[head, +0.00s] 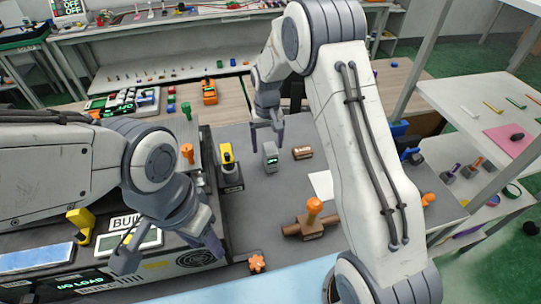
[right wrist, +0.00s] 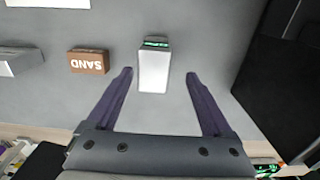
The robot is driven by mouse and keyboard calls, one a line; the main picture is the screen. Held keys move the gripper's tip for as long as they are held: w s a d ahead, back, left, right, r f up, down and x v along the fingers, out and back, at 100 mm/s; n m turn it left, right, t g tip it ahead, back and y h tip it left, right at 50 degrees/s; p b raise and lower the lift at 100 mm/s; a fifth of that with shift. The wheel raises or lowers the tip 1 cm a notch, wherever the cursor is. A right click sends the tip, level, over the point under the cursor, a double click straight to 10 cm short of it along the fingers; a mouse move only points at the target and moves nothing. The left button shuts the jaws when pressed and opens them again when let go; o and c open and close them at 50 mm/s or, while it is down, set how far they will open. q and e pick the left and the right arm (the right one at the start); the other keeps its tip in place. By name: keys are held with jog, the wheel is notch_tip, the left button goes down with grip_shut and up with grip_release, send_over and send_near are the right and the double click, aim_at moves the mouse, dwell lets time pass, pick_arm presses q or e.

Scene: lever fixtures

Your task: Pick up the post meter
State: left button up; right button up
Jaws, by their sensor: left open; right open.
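The post meter, which I take to be the small grey box with a green display (head: 270,156), stands upright on the grey table. In the right wrist view it (right wrist: 153,71) shows as a pale block with its green display at the far end. My right gripper (head: 267,142) is open just behind and above it. In the right wrist view the open fingers (right wrist: 160,73) lie on either side of the block, with gaps on both sides. My left gripper (head: 170,252) is open and empty over the panel at the front left.
A brown block marked SAND (right wrist: 88,61) lies beside the meter. A yellow-topped dark fixture (head: 229,170) stands to the meter's left. A brown fixture with an orange knob (head: 312,218) and an orange piece (head: 257,263) are nearer. A dark box (right wrist: 280,75) flanks the right wrist view.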

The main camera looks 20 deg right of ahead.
aim_at(270, 159)
notch_tip(270, 159, down, 2)
jog(key=shift+d+f, duration=0.1)
jog(key=f, duration=0.1)
jog(key=f+p, duration=0.1)
jog(key=f, duration=0.1)
jog(key=f+p, duration=0.1)
jog(key=shift+s+d+f, duration=0.15)
jog(key=shift+d+f, duration=0.25)
jog(key=shift+f+p, duration=0.3)
jog(key=shift+f, duration=0.1)
jog(key=shift+c, duration=0.3)
grip_shut()
